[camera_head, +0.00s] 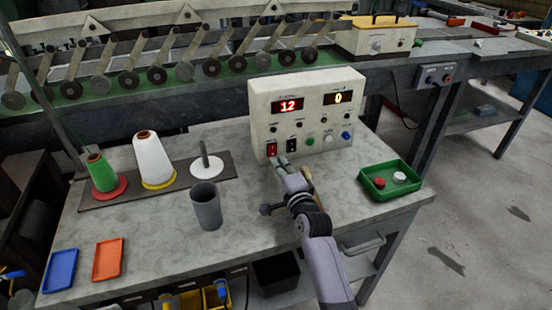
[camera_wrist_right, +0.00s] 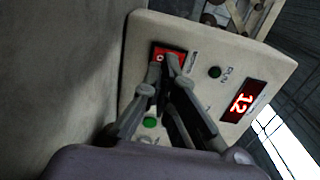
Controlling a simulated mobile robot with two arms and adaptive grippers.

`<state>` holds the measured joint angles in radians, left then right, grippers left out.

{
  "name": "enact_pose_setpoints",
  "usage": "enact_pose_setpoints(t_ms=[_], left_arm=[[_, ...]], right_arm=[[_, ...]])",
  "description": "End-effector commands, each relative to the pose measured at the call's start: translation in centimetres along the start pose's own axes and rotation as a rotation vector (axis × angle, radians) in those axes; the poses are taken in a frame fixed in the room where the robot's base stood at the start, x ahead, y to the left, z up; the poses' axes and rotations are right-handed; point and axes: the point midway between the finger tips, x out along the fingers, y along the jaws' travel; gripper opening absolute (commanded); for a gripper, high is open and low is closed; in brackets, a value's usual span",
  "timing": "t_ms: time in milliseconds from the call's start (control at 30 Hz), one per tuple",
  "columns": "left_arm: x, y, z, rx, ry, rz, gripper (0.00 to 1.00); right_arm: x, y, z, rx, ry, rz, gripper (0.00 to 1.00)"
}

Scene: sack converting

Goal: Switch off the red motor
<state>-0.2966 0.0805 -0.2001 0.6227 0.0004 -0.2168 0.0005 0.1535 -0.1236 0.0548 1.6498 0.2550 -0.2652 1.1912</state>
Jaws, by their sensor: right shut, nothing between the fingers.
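A cream control box (camera_head: 300,135) stands at the back of the grey workbench. Its red displays read 12 on the left and 0 on the right. A red rocker switch (camera_head: 271,148) sits low on the left of its face, and it also shows in the right wrist view (camera_wrist_right: 160,51), partly covered by my fingers. My right gripper (camera_head: 280,162) is shut and empty, with its fingertips at the lower edge of the red switch. In the wrist view the fingertips (camera_wrist_right: 167,68) overlap the switch; I cannot tell whether they touch it. My left gripper is not in view.
A green tray (camera_head: 364,184) with a red and a white button stands right of my arm. A grey cup (camera_head: 206,207) stands to the left. Thread cones (camera_head: 154,160) stand on a dark board. Blue (camera_head: 60,270) and orange (camera_head: 107,259) trays lie at the front left.

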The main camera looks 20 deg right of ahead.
Motion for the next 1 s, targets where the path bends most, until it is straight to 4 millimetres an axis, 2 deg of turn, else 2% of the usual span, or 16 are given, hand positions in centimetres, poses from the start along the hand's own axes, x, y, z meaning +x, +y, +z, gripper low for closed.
enact_pose_setpoints(t_ms=[100,333,700,867,1000], left_arm=[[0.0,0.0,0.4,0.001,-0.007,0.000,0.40],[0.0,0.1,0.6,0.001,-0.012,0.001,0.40],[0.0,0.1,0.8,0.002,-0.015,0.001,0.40],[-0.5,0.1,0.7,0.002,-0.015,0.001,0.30],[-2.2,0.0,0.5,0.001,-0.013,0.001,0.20]], right_arm=[[-2.0,-0.1,0.0,0.001,0.000,-0.001,0.00],[-4.3,-0.2,0.0,0.001,0.000,-0.004,0.00],[-4.7,-0.3,0.0,0.001,0.000,-0.006,0.00],[-4.7,-0.8,0.0,0.001,0.000,-0.006,0.00],[-4.7,-2.5,0.0,0.001,0.000,-0.006,0.00]])
